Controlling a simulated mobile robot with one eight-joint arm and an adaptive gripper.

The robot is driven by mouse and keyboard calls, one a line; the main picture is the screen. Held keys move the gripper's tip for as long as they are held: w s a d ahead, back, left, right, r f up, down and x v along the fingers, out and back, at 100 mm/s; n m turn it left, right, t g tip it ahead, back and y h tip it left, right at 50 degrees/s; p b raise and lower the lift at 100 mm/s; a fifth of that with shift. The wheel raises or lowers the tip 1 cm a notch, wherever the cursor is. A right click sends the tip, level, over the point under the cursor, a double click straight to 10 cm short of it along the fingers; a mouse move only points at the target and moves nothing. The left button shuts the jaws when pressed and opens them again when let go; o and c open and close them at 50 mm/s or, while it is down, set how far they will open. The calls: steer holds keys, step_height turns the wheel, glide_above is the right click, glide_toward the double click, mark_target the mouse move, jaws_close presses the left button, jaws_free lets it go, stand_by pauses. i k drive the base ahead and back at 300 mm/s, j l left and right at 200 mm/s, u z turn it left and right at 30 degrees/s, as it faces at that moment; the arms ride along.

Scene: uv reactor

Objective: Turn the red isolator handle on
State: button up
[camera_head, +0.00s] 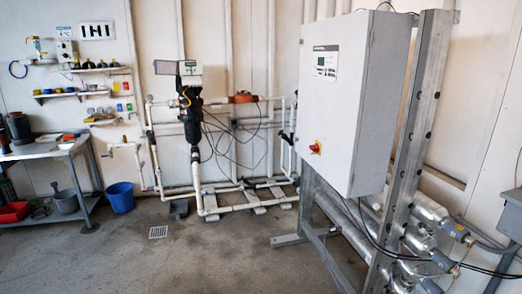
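The cabinet is mounted on a metal frame at the right of the view. My gripper is not in view.
A grey workbench (45,149) stands at the far left, with a blue bucket (120,197) beside it. White pipes (225,208) run low along the back wall. Silver cylinders (430,210) lie under the cabinet. The concrete floor (190,265) in front is clear.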

mark_target(315, 148)
steer(key=i+j, duration=1.45)
